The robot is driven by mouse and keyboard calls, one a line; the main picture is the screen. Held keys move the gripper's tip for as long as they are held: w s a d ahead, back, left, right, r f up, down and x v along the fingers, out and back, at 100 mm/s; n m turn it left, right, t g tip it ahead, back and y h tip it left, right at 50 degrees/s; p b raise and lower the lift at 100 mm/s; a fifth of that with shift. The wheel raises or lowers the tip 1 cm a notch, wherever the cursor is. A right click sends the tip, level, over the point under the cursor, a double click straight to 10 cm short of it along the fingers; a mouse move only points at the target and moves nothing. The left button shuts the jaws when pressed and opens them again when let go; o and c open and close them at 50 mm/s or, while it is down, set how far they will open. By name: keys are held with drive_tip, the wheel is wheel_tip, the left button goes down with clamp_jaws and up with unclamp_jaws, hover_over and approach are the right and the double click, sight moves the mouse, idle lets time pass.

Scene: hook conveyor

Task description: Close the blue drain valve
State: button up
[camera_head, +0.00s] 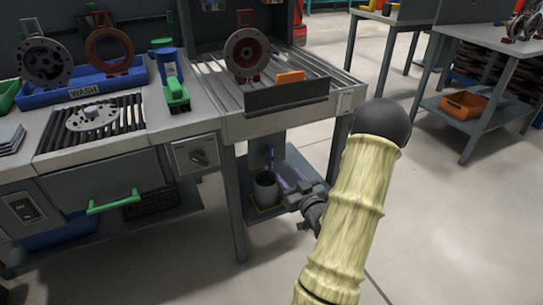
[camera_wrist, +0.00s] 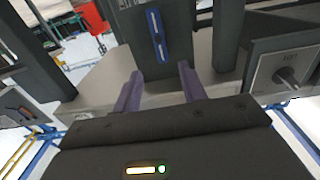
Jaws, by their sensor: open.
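The blue drain valve shows in the wrist view as a long blue handle (camera_wrist: 157,36) with a pale stripe. It runs nearly upright in the picture, tilted slightly, against a dark grey part. In the head view a small blue piece (camera_head: 270,155) shows under the bench, above a grey bucket. My gripper (camera_wrist: 160,78) is open, its two purple fingers apart with nothing between them. The handle lies ahead of the fingertips, centred between them, and appears apart from them. In the head view my gripper (camera_head: 283,178) is below the bench top, beside the bucket, partly hidden by my arm.
The grey bucket (camera_head: 265,188) stands on the lower shelf. A bench leg (camera_head: 235,200) is left of it, another (camera_head: 337,145) to the right. A control box with a knob (camera_head: 197,154) is on the bench front. Open floor lies to the right.

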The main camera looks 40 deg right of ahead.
sight(273, 155)
drive_tip(key=b+x, duration=0.3)
drive_tip(key=x, duration=1)
drive_tip(key=shift+f, duration=0.1)
clamp_jaws()
